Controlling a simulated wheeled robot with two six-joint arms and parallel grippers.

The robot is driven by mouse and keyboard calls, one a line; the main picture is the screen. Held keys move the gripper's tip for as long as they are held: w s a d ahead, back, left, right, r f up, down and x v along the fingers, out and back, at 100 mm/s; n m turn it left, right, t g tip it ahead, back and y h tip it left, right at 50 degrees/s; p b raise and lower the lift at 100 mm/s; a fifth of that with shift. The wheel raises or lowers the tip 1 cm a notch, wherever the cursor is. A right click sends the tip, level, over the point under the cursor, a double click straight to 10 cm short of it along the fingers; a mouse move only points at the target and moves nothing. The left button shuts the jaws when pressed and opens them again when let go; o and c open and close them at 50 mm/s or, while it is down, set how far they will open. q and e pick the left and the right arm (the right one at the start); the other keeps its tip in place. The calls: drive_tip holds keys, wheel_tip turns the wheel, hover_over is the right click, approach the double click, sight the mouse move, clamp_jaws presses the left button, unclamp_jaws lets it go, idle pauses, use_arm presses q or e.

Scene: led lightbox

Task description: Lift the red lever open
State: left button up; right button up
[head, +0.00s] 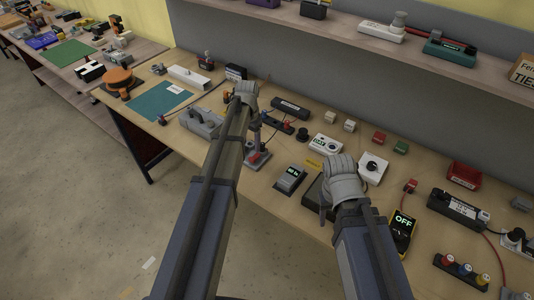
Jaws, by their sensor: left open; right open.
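A small grey upright device with a red part (254,157) stands on the workbench between my two arms. The red part is low on it and may be the lever; it is too small to tell its position.
A white box with a round knob (373,167) stands behind my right gripper. A teal mat (158,101) lies at left.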

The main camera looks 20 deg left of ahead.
sight(252, 158)
use_arm(q)
drive_tip(key=shift+w, duration=0.1)
use_arm(e)
drive_tip(key=shift+d, duration=0.1)
use_arm(q)
drive_tip(key=shift+f, duration=0.15)
use_arm(e)
drive_tip(key=shift+f, duration=0.2)
use_arm(q)
drive_tip(key=shift+f+b, duration=0.2)
drive_tip(key=shift+b, duration=0.2)
wheel_tip(252, 158, down, 7)
drive_tip(key=b, duration=0.7)
drive_tip(key=shift+f, duration=0.1)
use_arm(e)
wheel_tip(252, 158, down, 8)
drive_tip(key=shift+r, duration=0.2)
drive_tip(key=shift+r, duration=0.1)
use_arm(q)
clamp_jaws()
